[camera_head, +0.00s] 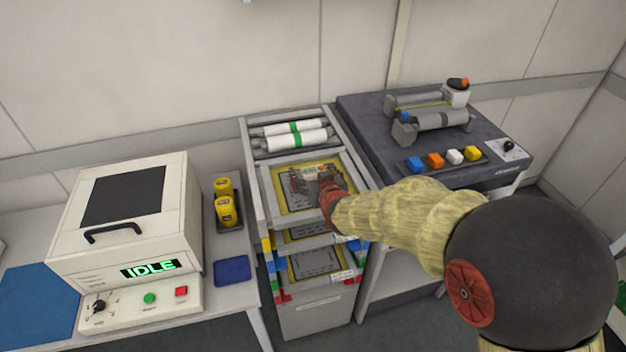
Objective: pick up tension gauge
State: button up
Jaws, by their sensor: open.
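My gripper (313,180) is open over the upper tray of the grey trolley, its reddish wrist coming in from the right. A small pale device with an orange spot (318,168) shows just behind the fingers; it may be the tension gauge, but the gripper partly hides it and I cannot tell if they touch.
White rolls with green bands (295,138) lie at the trolley's back. Lower trays (315,262) sit below. A white machine reading IDLE (125,215) stands left. The dark right bench (365,120) carries a roller fixture (435,122) and several coloured blocks (435,160).

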jog(key=c, duration=1.5)
jog(key=shift+c, duration=0.7)
jog(key=shift+r, duration=0.15)
jog(key=shift+c, duration=0.7)
